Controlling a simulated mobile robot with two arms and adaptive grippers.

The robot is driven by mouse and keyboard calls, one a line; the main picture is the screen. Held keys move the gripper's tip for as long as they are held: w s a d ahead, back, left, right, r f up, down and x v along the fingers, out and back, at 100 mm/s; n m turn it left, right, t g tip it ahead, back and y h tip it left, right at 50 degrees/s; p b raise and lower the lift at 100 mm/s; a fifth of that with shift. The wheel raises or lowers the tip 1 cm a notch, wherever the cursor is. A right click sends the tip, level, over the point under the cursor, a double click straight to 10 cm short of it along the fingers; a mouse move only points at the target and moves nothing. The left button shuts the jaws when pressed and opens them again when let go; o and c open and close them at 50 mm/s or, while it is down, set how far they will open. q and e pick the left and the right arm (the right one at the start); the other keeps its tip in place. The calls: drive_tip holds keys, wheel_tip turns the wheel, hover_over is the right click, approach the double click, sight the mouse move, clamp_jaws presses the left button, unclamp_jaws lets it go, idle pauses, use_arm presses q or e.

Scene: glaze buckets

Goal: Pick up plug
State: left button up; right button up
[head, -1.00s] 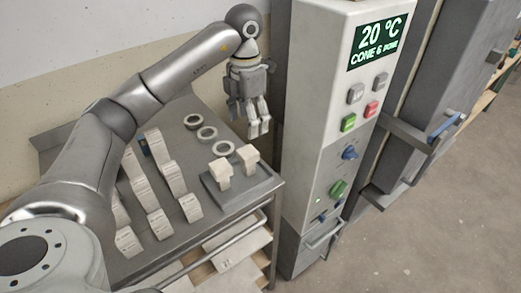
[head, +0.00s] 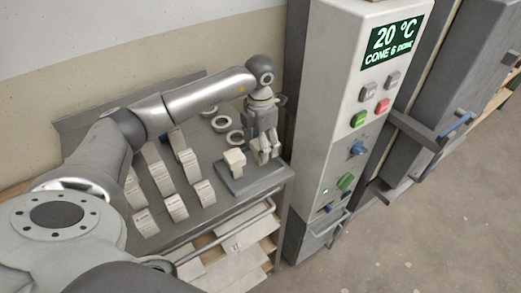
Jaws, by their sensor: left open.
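Two cream plugs stand on a small grey tray (head: 250,183) at the table's front right corner. The left plug (head: 235,158) shows clearly, with a wide top on a narrower stem. My left gripper (head: 265,158) points down over the right side of the tray, its fingers open around the place of the other plug. That plug is largely hidden by the fingers, and I cannot tell whether they touch it. My right gripper is not in view.
Several pale test tiles (head: 174,207) stand in rows left of the tray. Grey rings (head: 221,124) lie behind it. The kiln control cabinet (head: 345,120) rises close to the right of the gripper. A shelf with boards (head: 238,243) is below the table top.

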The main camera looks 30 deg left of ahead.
use_arm(q)
drive_tip(key=shift+c, duration=1.3)
drive_tip(key=c, duration=0.9)
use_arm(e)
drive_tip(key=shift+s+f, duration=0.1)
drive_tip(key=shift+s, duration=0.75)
